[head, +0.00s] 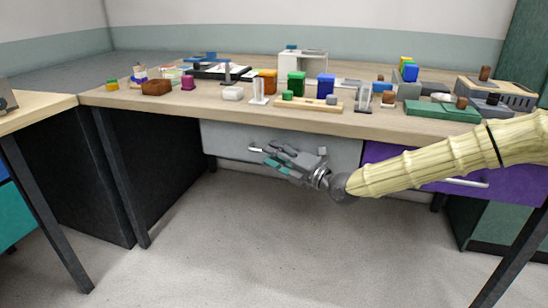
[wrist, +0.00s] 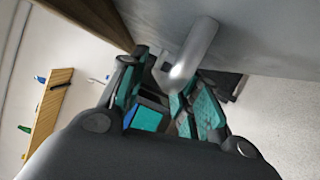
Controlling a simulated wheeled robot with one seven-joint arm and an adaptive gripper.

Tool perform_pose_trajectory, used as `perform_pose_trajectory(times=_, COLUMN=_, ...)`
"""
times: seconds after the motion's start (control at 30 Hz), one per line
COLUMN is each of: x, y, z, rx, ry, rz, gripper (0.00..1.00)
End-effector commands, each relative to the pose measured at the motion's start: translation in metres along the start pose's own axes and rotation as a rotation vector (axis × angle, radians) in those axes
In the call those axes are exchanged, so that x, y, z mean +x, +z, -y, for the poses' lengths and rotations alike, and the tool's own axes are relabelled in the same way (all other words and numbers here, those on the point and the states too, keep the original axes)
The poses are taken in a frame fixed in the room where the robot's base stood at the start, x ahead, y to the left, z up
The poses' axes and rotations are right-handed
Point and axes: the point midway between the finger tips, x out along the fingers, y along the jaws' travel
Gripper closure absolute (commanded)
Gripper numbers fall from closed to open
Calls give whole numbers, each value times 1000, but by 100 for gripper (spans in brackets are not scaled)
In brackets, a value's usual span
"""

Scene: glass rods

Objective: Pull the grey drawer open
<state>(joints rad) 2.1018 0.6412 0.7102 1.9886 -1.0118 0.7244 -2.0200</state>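The grey drawer (head: 228,138) sits under the tabletop, left of a purple drawer, and its front looks flush with the desk. Its pale bar handle (head: 255,149) shows at the left of my fingers; the middle is hidden behind my gripper (head: 272,155). In the wrist view the handle (wrist: 196,55) reaches down from the grey drawer front (wrist: 265,30) between my two teal-padded fingers. My gripper (wrist: 163,98) is open, with a gap on the left side of the handle. The right finger is close to it; I cannot tell whether they touch.
The purple drawer (head: 375,153) with its own handle (head: 466,182) is partly behind my arm. The wooden tabletop (head: 200,108) above holds several blocks, glass pieces and trays. The floor (head: 250,240) below and in front of the drawer is clear. Dark table legs (head: 122,180) stand at the left.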

Motion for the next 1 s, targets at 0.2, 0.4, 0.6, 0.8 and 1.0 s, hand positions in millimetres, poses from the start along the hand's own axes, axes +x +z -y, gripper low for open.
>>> perform_pose_trajectory(times=0.2, x=4, y=0, z=0, rx=1, ry=0, rz=0, gripper=68)
perform_pose_trajectory(times=0.4, x=4, y=0, z=0, rx=1, ry=0, rz=0, gripper=77)
perform_pose_trajectory(times=0.6, x=4, y=0, z=0, rx=1, ry=0, rz=1, gripper=100)
perform_pose_trajectory(times=0.8, x=3, y=0, z=0, rx=1, ry=0, rz=0, gripper=100)
perform_pose_trajectory(times=1.0, x=6, y=-12, z=-2, rx=2, ry=1, rz=-9, gripper=100)
